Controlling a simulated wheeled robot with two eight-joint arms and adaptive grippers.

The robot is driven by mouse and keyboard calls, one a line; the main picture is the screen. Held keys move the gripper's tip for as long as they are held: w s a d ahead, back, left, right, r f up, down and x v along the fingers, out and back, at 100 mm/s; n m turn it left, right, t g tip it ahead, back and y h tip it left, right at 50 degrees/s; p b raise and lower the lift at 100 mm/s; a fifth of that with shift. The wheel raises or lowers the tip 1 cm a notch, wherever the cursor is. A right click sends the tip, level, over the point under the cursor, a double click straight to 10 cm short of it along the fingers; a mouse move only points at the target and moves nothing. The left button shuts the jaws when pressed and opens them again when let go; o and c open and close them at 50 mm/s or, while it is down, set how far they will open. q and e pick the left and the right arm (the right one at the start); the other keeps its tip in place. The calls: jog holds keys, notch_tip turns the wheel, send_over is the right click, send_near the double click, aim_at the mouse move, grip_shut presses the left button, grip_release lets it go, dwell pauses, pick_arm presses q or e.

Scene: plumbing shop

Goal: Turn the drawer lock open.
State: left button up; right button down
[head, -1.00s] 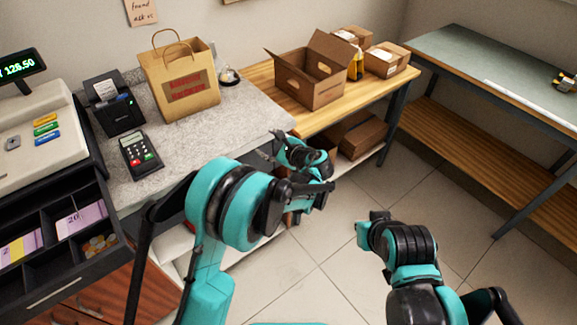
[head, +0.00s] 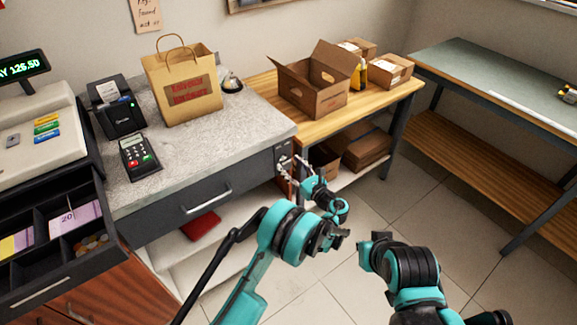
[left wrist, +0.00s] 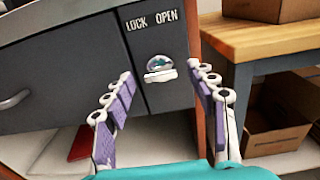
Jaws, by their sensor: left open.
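The drawer lock (left wrist: 160,68) is a small silvery knob with a pale bar that looks roughly level. It sits on the dark front panel under the words LOCK, to the left, and OPEN, to the right. My left gripper (head: 285,168) is open in front of this panel, at the right end of the grey counter. In the left wrist view its purple-padded fingers (left wrist: 165,103) stand on either side of the lock, apart from it, with nothing between them. The closed drawer (head: 180,207) has a silver handle (head: 207,200). My right gripper is not visible; only part of that arm shows.
The counter (head: 225,120) holds a paper bag, card terminal and printer. An open cash drawer (head: 55,240) juts out at left. A wooden table (head: 330,122) with boxes stands just right of the lock. Open floor (head: 320,270) lies in front.

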pick_arm(q)
jog(key=shift+x, duration=0.85)
jog(key=c, duration=1.2)
jog(key=shift+o, duration=0.2)
